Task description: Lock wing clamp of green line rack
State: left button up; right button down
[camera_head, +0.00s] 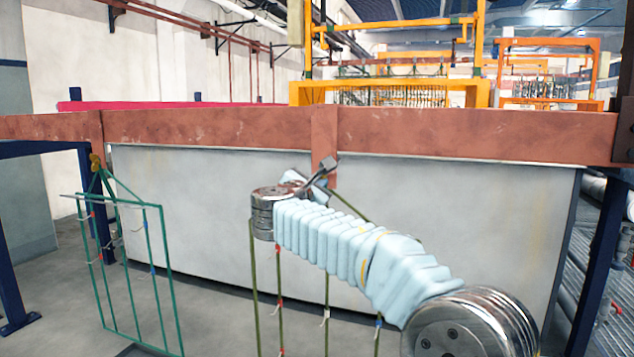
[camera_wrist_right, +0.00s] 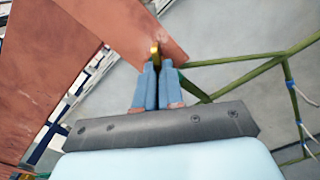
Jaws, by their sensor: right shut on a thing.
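An olive-green wire rack (camera_head: 327,315) hangs at the middle of the rust-red beam, its upper part mostly behind my right arm. Its bars also show on the right of the right wrist view (camera_wrist_right: 245,75). My right gripper (camera_head: 326,170) is at the beam above this rack. In the right wrist view, its blue fingers (camera_wrist_right: 158,68) are shut on a small brass wing clamp (camera_wrist_right: 154,50), against the beam's rust-red hanger. Most of the clamp is hidden between the fingertips, so I cannot tell its turn. My left gripper is not in view.
A teal-green rack (camera_head: 162,270) with a brass clamp (camera_head: 96,162) hangs at the left. The rust-red beam (camera_head: 215,127) runs across in front of a pale tank wall (camera_head: 190,205). Dark blue posts (camera_head: 600,255) stand at both sides. Grey floor (camera_head: 50,270) is clear at the left.

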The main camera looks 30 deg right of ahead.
jog(key=shift+n+p, duration=3.2)
jog(key=shift+n, duration=0.1)
jog(key=c, duration=1.3)
grip_release()
jog(key=shift+o, duration=0.2)
jog(key=shift+s, duration=0.1)
jog(key=b+v, duration=0.2)
jog(key=v, duration=1.1)
jog(key=shift+s+a, duration=0.2)
jog(key=shift+a, duration=0.1)
